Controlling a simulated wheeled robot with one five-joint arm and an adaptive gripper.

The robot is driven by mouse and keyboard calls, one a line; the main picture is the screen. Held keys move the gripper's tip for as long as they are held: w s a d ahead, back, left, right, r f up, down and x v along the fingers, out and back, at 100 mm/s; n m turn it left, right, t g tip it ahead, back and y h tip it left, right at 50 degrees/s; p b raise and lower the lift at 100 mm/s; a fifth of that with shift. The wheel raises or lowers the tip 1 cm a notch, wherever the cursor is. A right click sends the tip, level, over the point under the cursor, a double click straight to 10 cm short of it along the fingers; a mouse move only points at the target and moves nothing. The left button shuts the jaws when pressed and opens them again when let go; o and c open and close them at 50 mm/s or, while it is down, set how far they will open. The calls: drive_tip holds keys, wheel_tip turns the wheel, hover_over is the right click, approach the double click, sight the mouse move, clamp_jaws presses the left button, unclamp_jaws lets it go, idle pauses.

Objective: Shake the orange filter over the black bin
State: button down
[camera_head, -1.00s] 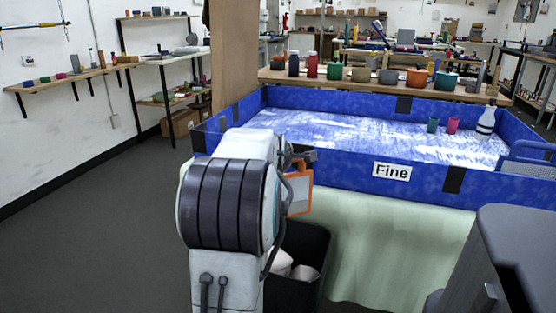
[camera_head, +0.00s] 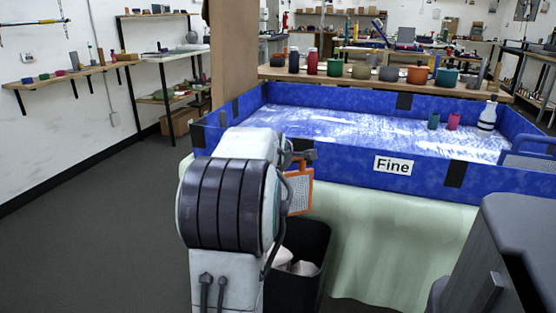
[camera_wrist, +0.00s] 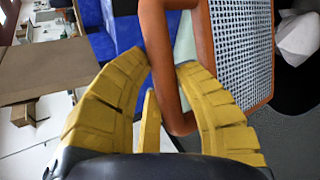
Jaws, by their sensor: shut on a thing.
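The orange filter (camera_head: 301,193) is a flat orange frame with a pale mesh panel. It hangs above the black bin (camera_head: 317,236) in the head view, largely behind my arm. In the wrist view, my gripper's yellow fingers (camera_wrist: 165,72) are closed around the filter's orange handle loop, with the mesh panel (camera_wrist: 230,45) extending to the right. The bin holds white crumpled pieces (camera_head: 303,268), and my arm hides its left part. A white piece (camera_wrist: 298,38) also shows at the right of the wrist view.
A blue-walled basin labelled "Fine" (camera_head: 393,166) stands behind the bin, over a pale green cloth (camera_head: 390,240). A dark grey cabinet (camera_head: 515,235) is at the lower right. A tan panel (camera_head: 232,60) stands behind my arm. Grey floor (camera_head: 90,240) is clear on the left.

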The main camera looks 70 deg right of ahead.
drive_tip(key=shift+r+p, duration=0.4)
drive_tip(key=shift+r, duration=0.55)
drive_tip(key=shift+f, duration=0.15)
wheel_tip(320, 180, down, 4)
drive_tip(key=b, duration=0.3)
drive_tip(key=shift+r+b, duration=0.25)
drive_tip(key=shift+b, duration=0.05)
drive_tip(key=shift+r, duration=0.1)
